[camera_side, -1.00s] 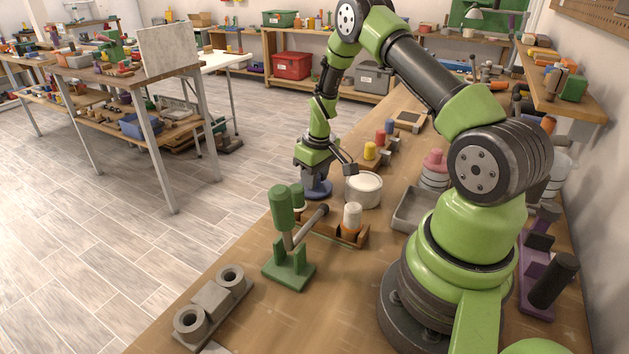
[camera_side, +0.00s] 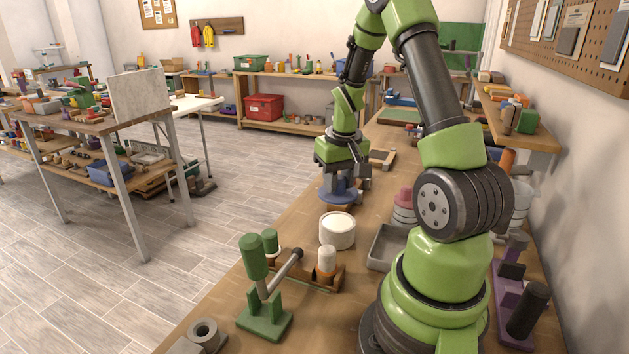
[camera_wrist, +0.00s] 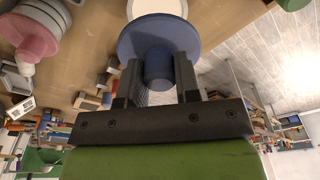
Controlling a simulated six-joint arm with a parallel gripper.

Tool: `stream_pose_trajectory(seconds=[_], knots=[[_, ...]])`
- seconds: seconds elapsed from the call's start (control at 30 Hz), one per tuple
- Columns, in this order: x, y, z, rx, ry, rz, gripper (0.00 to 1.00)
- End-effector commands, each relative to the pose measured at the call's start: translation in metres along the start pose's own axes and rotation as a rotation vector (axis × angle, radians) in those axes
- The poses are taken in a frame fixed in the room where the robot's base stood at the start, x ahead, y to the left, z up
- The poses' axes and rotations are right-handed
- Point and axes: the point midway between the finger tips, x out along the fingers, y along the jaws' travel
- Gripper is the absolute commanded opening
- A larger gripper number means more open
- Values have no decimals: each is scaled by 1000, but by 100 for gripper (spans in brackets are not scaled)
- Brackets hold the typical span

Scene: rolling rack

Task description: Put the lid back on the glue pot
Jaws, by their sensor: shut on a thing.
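My gripper (camera_side: 341,181) is shut on the knob of a blue round lid (camera_side: 338,196). In the wrist view the lid (camera_wrist: 133,40) is a wide disc, with its knob between the fingers of my gripper (camera_wrist: 157,66). The glue pot, apparently the white round pot (camera_side: 337,231), stands upright on the bench with a pale top. In the side view the lid shows just beyond and above the pot, apart from it. In the wrist view the pot (camera_wrist: 157,8) is partly cut off by the top edge and partly hidden behind the lid.
A green clamp-like stand (camera_side: 264,314) and a wooden holder with a white-topped bottle (camera_side: 327,262) stand nearer the camera. A grey tray (camera_side: 383,253) and a pink-and-white stack (camera_side: 404,207) are right of the pot. The bench's left edge runs close by.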

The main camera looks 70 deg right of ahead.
Motion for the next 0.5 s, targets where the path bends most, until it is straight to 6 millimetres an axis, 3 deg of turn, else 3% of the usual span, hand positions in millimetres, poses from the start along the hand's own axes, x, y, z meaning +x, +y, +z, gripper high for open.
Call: stream_pose_trajectory(seconds=[0.5], knots=[[44, 1, 7, 7, -4, 0, 7]])
